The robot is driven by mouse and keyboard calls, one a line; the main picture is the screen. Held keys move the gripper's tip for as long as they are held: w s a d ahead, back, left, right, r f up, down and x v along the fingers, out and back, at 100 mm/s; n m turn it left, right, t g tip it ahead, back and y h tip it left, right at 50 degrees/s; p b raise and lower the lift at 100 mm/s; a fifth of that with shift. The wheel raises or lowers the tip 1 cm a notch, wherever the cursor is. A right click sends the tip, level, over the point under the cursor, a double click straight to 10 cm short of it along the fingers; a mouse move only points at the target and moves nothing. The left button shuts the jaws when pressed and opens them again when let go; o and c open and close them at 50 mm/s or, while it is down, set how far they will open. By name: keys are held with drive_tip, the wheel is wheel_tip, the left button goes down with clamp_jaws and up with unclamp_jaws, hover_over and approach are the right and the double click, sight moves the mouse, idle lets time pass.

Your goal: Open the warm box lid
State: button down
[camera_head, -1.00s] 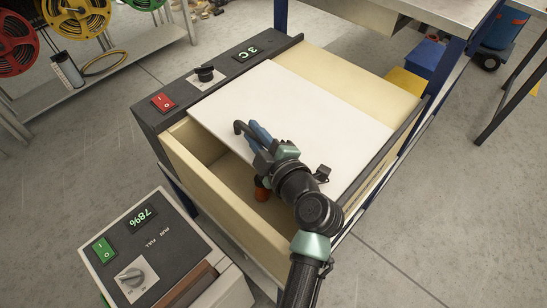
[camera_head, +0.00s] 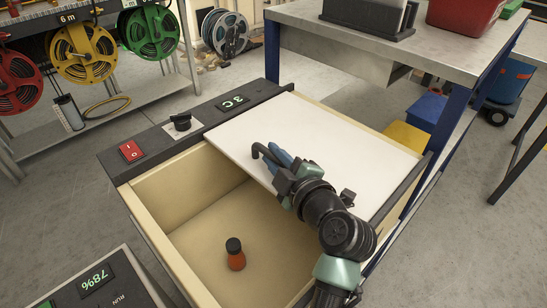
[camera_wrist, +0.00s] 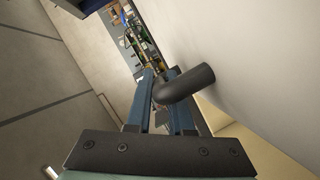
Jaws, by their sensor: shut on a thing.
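The warm box (camera_head: 147,232) is a cream-walled box with a dark control panel reading 3C. Its white lid (camera_head: 325,139) is a flat panel lying over the right part, with the left part of the box open. A dark bent handle (camera_head: 262,150) stands on the lid's left edge. My gripper (camera_head: 278,156) is shut on the handle. In the wrist view, the blue fingers (camera_wrist: 160,100) sit on both sides of the dark handle (camera_wrist: 188,83). A small orange bottle with a black cap (camera_head: 236,258) stands inside the open part.
A second control box reading 78% (camera_head: 95,282) stands at the lower left. A metal table (camera_head: 420,48) with blue legs is behind on the right. Hose reels (camera_head: 85,50) hang at the upper left. Yellow and blue bins (camera_head: 407,137) sit beyond the box.

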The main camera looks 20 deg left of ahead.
drive_tip(key=c, duration=1.1)
unclamp_jaws()
drive_tip(key=v, duration=1.3)
drive_tip(key=shift+p, duration=0.35)
